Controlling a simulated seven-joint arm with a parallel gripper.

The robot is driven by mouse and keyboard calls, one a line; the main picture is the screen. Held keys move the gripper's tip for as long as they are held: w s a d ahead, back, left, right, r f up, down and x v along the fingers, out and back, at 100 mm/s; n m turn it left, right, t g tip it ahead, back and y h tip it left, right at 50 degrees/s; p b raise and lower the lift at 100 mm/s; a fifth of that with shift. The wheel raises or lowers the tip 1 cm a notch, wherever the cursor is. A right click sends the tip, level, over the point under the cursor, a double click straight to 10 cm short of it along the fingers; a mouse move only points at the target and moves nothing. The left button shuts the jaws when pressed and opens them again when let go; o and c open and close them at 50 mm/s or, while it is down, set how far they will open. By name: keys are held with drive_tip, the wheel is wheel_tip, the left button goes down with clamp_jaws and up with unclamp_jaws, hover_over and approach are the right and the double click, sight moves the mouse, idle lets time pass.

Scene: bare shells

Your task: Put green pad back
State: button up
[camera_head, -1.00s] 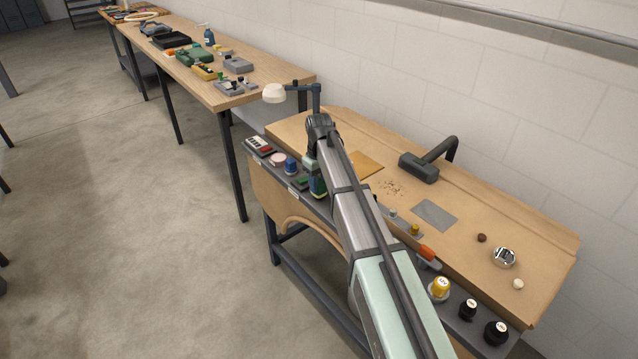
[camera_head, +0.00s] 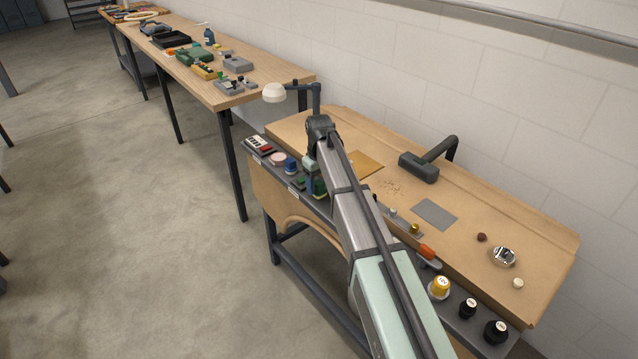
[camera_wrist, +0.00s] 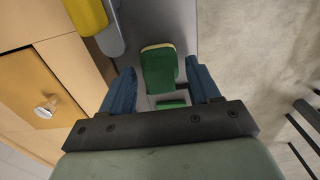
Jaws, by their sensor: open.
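In the wrist view, a green pad (camera_wrist: 159,72) with a pale yellowish edge lies between the two blue fingers of my gripper (camera_wrist: 161,66). The fingers are apart, with a visible gap on each side of the pad. A smaller green piece (camera_wrist: 172,103) shows nearer the palm, partly hidden by it. In the head view, my gripper (camera_head: 312,178) is low over the grey front ledge of the near bench, largely hidden by my arm. Some green shows beside it; I cannot tell the height between fingers and ledge.
The grey ledge (camera_head: 325,208) holds a pink round item (camera_head: 277,159), a blue item (camera_head: 291,165), an orange-handled tool (camera_head: 427,251), a yellow jar (camera_head: 440,286) and black jars (camera_head: 496,332). A yellow item (camera_wrist: 86,14) is near the left finger. Open floor lies in front.

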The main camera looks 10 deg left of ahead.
sight(319, 182)
wheel_tip(319, 182, up, 12)
idle(0.6)
drive_tip(key=shift+r, duration=0.1)
drive_tip(key=shift+c, duration=0.3)
idle(0.9)
